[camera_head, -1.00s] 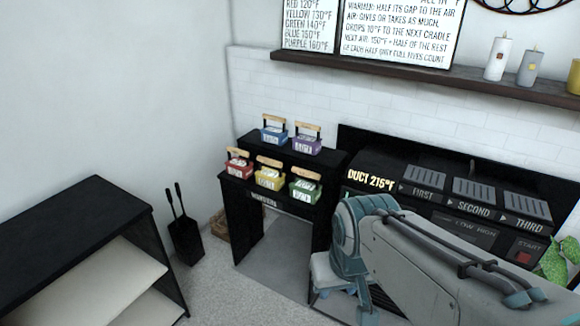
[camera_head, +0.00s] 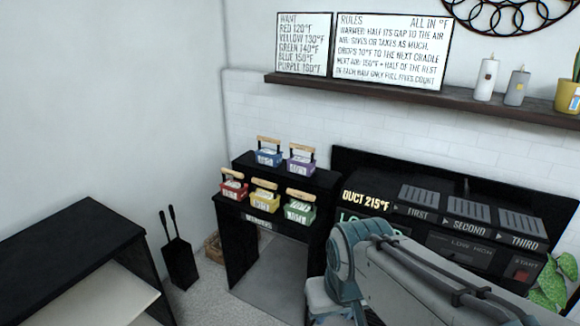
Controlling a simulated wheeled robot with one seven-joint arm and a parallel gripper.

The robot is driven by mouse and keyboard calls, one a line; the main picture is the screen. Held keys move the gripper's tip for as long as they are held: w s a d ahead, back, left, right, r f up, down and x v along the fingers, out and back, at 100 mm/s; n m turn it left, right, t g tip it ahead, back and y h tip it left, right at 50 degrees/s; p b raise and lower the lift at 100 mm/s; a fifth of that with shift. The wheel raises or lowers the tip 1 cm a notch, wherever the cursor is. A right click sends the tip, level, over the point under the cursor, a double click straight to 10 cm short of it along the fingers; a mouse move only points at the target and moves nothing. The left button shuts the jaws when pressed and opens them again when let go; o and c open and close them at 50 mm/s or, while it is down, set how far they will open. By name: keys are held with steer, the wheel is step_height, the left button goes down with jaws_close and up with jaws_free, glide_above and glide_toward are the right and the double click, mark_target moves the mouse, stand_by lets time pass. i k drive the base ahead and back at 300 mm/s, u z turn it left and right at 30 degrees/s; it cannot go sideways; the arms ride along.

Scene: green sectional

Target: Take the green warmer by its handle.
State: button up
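The green warmer (camera_head: 299,212) stands at the right end of the front row on the black stepped stand (camera_head: 236,226). It is a small green box with a white label and a light wooden handle (camera_head: 301,195) raised above it on dark posts. The yellow warmer (camera_head: 264,200) is to its left and the red warmer (camera_head: 233,189) beyond that. The blue warmer (camera_head: 268,157) and purple warmer (camera_head: 300,164) stand on the higher back step. My arm reaches in from the lower right. My gripper's fingertips are not visible.
A black console with FIRST, SECOND and THIRD grilles (camera_head: 417,199) stands right of the stand, behind my arm. A black shelf unit (camera_head: 70,250) is at lower left. A black holder with two handles (camera_head: 180,262) stands on the floor between. The left wall is bare.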

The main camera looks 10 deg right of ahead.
mark_target(295, 211)
steer(key=z, duration=0.6)
steer(key=i, duration=0.7)
steer(key=z, duration=0.5)
steer(key=i, duration=0.7)
steer(key=u, duration=0.85)
steer(key=i, duration=0.55)
steer(key=u, duration=0.7)
